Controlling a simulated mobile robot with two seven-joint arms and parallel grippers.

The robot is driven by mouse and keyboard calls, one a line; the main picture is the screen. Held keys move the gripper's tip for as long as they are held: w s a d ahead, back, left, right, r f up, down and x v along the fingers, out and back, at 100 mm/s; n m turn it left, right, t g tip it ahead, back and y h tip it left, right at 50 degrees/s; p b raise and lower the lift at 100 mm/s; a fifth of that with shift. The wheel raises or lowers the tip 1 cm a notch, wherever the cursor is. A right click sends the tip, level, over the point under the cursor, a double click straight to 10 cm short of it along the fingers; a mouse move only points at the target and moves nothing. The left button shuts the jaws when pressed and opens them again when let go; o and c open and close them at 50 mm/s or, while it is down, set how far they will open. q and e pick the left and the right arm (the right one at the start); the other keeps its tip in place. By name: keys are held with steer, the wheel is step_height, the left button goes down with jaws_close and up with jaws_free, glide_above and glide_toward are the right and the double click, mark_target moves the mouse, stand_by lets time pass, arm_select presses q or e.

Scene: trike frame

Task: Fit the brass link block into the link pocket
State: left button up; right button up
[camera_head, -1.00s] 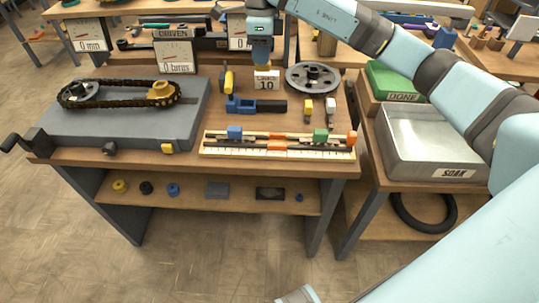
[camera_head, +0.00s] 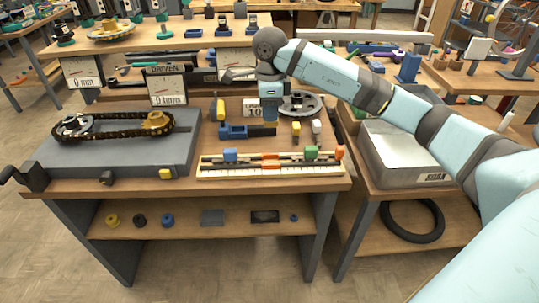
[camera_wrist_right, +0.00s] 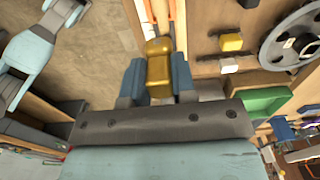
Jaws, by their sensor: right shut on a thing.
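My right gripper (camera_head: 269,121) is low over the workbench, just in front of the white "10" card. In the right wrist view the gripper (camera_wrist_right: 158,84) is shut on a brass-coloured block, the brass link block (camera_wrist_right: 158,62), which sits between the two blue fingers. In the head view the block is hidden by the gripper. I cannot pick out the link pocket with certainty. A sprocket-and-chain assembly (camera_head: 112,126) lies on the grey plate at the left. My left gripper is not in view.
A blue fixture (camera_head: 233,131) stands just left of the gripper. A grey spoked wheel (camera_head: 303,104) lies behind it. A yellow block (camera_head: 297,130) and a white block (camera_head: 316,128) stand at right. A long rack (camera_head: 270,171) lies along the front edge.

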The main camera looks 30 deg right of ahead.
step_height(320, 180, down, 14)
steer(key=shift+r+b, duration=0.2)
steer(key=shift+b, duration=0.35)
steer(key=shift+f, duration=0.1)
steer(key=o, duration=0.9)
steer(key=shift+o, duration=0.2)
